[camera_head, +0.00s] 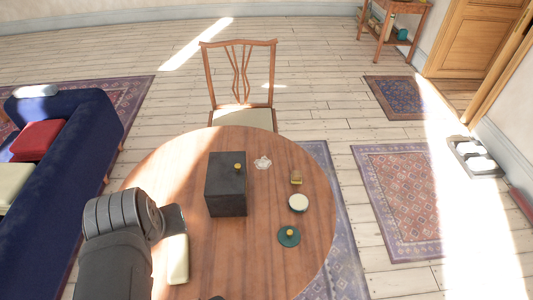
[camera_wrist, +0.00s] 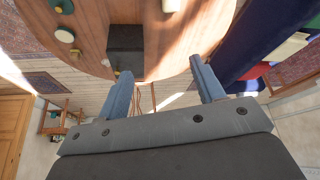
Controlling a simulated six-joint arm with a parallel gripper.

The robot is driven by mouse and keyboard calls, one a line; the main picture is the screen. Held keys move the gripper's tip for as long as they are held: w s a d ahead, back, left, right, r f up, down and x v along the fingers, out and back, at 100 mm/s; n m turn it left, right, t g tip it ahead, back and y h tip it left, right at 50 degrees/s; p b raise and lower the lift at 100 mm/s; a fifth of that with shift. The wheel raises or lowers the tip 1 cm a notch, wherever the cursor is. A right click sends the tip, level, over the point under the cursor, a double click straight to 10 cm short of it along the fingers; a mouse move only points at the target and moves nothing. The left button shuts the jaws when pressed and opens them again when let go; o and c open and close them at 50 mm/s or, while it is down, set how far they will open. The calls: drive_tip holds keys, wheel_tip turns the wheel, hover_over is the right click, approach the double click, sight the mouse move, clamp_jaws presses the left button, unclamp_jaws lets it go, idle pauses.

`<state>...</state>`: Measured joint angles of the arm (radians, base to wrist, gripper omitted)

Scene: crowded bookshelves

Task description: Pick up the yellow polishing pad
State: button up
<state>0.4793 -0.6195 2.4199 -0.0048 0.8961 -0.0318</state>
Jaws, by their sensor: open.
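No piece is plainly a yellow polishing pad. The yellowish candidates on the round wooden table (camera_head: 262,263) are a pale cream oblong block (camera_head: 178,262) near my arm, a small yellow piece (camera_head: 238,167) at the black box's far end, and a small yellow-brown block (camera_head: 296,177) at the right. A teal disc (camera_head: 289,238) bears a yellow knob. My gripper (camera_wrist: 160,67) is open and empty in the wrist view, its fingers wide apart. The black box (camera_wrist: 125,38) shows beyond it. In the head view my arm hides most of the gripper.
The black box (camera_head: 227,190) stands mid-table. A white round piece (camera_head: 299,203) and a small clear item (camera_head: 263,162) lie to its right. A wooden chair (camera_head: 240,85) stands behind the table and a blue sofa (camera_head: 65,190) at left. The table's front right is bare.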

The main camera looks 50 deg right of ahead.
drive_tip(key=w+d+r+m+g, duration=0.1)
drive_tip(key=w+d+r+m, duration=0.15)
drive_tip(key=w+d, duration=0.75)
drive_tip(key=m+g+y, duration=0.1)
drive_tip(key=m+g, duration=0.1)
drive_tip(key=m, duration=0.1)
hover_over(297, 173)
drive_tip(key=a, duration=0.1)
drive_tip(key=f, duration=3.4)
drive_tip(key=shift+s+f, duration=0.15)
drive_tip(key=shift+s, duration=0.25)
drive_tip(key=shift+w+d+f, duration=0.1)
drive_tip(key=shift+d+f, duration=0.05)
drive_tip(key=shift+f, duration=0.75)
drive_tip(key=shift+w+d+f, duration=0.15)
drive_tip(key=shift+d+f, duration=0.05)
drive_tip(key=shift+f, duration=0.75)
drive_tip(key=shift+w+d+f, duration=0.1)
drive_tip(key=shift+d+f, duration=0.05)
drive_tip(key=shift+f, duration=0.75)
drive_tip(key=c, duration=1)
